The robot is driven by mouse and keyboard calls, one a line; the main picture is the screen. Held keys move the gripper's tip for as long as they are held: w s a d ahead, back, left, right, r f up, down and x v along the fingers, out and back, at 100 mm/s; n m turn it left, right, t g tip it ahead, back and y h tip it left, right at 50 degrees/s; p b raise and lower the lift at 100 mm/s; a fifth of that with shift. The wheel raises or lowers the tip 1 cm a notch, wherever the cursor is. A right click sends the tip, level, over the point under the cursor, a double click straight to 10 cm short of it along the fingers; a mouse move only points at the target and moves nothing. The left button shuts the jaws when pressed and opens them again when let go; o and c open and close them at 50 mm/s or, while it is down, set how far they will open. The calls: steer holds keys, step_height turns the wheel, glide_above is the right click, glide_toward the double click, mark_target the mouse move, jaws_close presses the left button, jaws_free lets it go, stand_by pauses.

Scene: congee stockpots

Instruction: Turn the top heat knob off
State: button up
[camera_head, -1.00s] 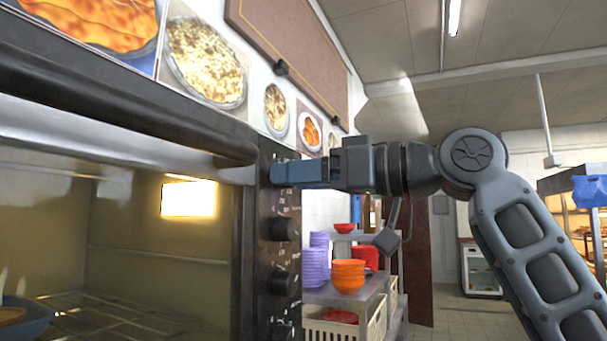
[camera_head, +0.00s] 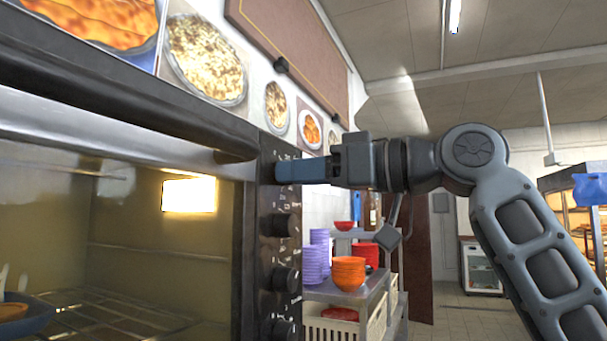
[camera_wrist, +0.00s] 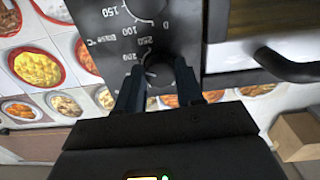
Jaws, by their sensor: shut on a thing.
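The dark oven control panel (camera_head: 267,250) stands at the right side of the oven in the head view. My gripper (camera_head: 280,171) reaches in from the right at the panel's top. Its fingers hide the top heat knob in that view. In the wrist view the black top knob (camera_wrist: 158,72) sits between the two fingertips of my gripper (camera_wrist: 157,70), which are shut on it. White temperature numbers are printed around it. The exact pointer position of the knob cannot be made out.
Below are more black knobs: one (camera_head: 285,225), another (camera_head: 285,279) and a lowest one (camera_head: 283,328). The oven's handle bar (camera_head: 150,110) juts out to the left. A shelf (camera_head: 350,296) with orange bowls (camera_head: 348,272) and purple bowls (camera_head: 316,262) stands behind.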

steer(key=shift+f, duration=0.1)
steer(key=n+b, duration=0.8)
steer(key=n, duration=1.5)
steer(key=shift+w+b, duration=0.1)
steer(key=shift+b, duration=0.3)
steer(key=shift+n, duration=0.4)
steer(key=o, duration=1)
steer(key=shift+r, duration=0.2)
steer(key=shift+o, duration=0.2)
steer(key=v, duration=0.8)
steer(key=shift+b, duration=0.45)
